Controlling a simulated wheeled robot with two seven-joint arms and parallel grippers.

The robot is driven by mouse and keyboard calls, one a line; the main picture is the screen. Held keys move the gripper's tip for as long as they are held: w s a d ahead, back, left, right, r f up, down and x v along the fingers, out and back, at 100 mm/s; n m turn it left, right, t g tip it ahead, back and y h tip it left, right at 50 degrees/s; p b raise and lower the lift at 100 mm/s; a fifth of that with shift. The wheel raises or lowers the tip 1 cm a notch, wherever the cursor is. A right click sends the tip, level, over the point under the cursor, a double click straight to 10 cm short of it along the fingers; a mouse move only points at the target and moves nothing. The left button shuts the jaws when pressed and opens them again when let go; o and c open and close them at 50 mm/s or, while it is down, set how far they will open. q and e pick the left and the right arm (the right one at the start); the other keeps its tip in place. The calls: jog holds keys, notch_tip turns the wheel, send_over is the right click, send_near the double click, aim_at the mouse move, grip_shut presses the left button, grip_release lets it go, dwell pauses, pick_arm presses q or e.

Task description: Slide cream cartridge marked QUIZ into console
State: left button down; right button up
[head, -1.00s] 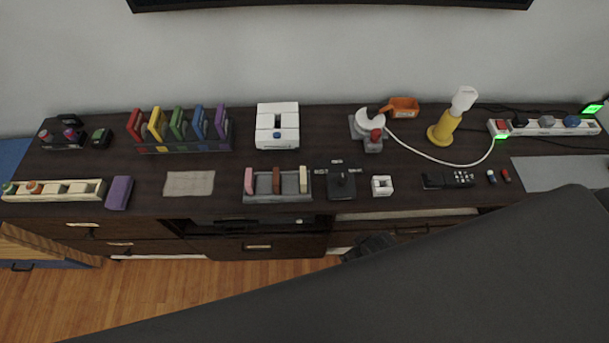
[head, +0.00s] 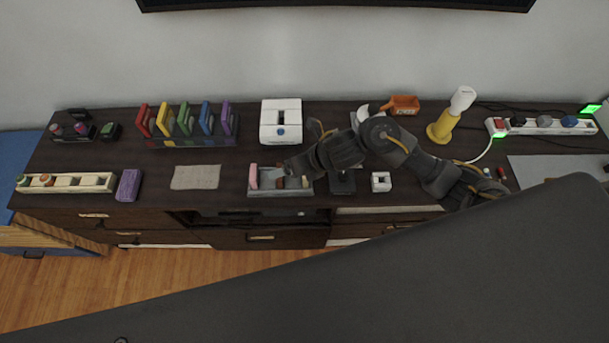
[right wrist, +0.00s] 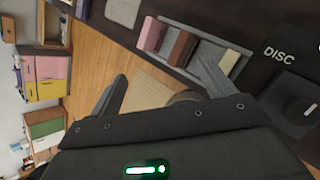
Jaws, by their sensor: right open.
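The cream cartridge (head: 305,182) stands in the right slot of a grey tray (head: 262,193), partly hidden by my arm in the head view. It also shows in the right wrist view (right wrist: 229,62), just beyond one finger. No marking on it is readable. Pink (right wrist: 152,35) and brown (right wrist: 183,48) cartridges stand beside it in the tray. The white console (head: 268,133), with a dark slot on top, sits behind the tray. My right gripper (right wrist: 162,88) is open and empty, near the tray's front side. My left gripper is not in view.
A black pad marked DISC (right wrist: 285,52) lies right of the tray, with a white block (head: 381,188) beyond it. A cloth (head: 195,178) lies to the left. A rack of coloured cases (head: 195,142) stands left of the console. A yellow lamp (head: 440,130) stands at right.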

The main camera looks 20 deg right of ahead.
jog(key=d+r+n+g+h, duration=0.2)
jog(key=d+n+g+h, duration=0.1)
jog(key=d+n, duration=0.75)
jog(key=shift+n, duration=0.65)
jog(key=x, duration=0.4)
jog(key=a+x, duration=0.1)
jog(key=x, duration=0.1)
jog(key=shift+w+a, duration=0.25)
jog(key=shift+w, duration=0.2)
jog(key=shift+a+f+p, duration=0.25)
jog(key=shift+f+p, duration=0.1)
jog(key=shift+p, duration=0.25)
jog(key=p+x, duration=0.1)
jog(key=x, duration=0.2)
jog(key=shift+w+a+f, duration=0.1)
jog(key=shift+a+f, duration=0.05)
jog(key=shift+f, duration=0.05)
jog(key=shift+w+a+f, duration=0.1)
jog(key=shift+f, duration=0.3)
jog(key=c, duration=1.1)
jog(key=shift+o, duration=0.2)
